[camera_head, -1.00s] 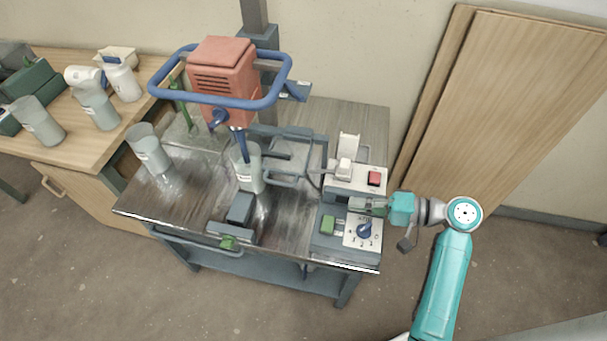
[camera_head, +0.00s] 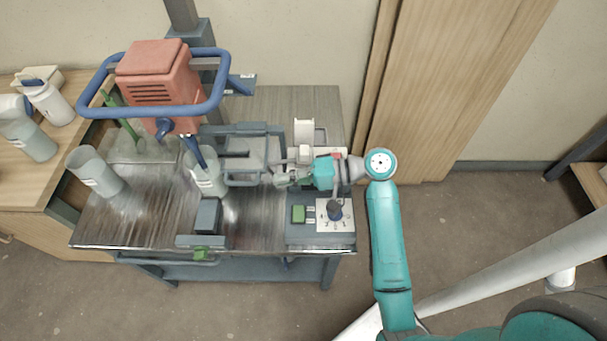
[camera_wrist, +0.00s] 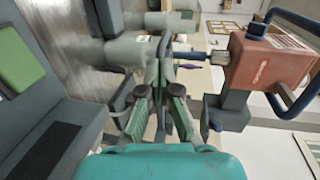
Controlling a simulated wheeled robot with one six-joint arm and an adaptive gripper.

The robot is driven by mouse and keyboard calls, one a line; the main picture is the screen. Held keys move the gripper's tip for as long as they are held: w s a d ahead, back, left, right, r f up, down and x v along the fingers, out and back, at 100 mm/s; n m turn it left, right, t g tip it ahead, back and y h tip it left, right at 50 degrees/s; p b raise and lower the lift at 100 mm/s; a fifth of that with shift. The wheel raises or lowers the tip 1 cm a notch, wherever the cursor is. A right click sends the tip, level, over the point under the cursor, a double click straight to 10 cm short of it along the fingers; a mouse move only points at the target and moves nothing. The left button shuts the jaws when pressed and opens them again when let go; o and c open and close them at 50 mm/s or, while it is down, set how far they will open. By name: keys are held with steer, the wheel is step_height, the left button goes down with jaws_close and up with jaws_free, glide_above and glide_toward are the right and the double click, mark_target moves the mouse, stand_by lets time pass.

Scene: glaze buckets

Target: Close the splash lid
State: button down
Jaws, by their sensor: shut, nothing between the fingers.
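The splash lid appears to be the grey-framed panel (camera_head: 250,150) beside the bucket, standing raised with a bar handle along its near side. The bucket (camera_head: 206,182), a pale grey cup, stands under the mixer's shaft, and its top looks uncovered. My gripper (camera_head: 282,179) is shut and empty, just right of the panel's near edge, above the control box. In the wrist view my fingers (camera_wrist: 163,85) point toward grey frame parts and the mixer. Whether they touch the lid frame I cannot tell.
The orange mixer head (camera_head: 160,85) with its blue ring guard (camera_head: 90,97) overhangs the table. A control box (camera_head: 318,236) with a green button and a dark knob lies below my gripper. Another cup (camera_head: 95,175) stands at the left.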

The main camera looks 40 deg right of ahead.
steer(key=shift+x, duration=1.65)
steer(key=r+x, duration=0.2)
steer(key=x, duration=1.1)
steer(key=shift+w+r, duration=0.25)
steer(key=shift+r, duration=0.15)
steer(key=shift+a, duration=0.1)
steer(key=shift+r, duration=0.1)
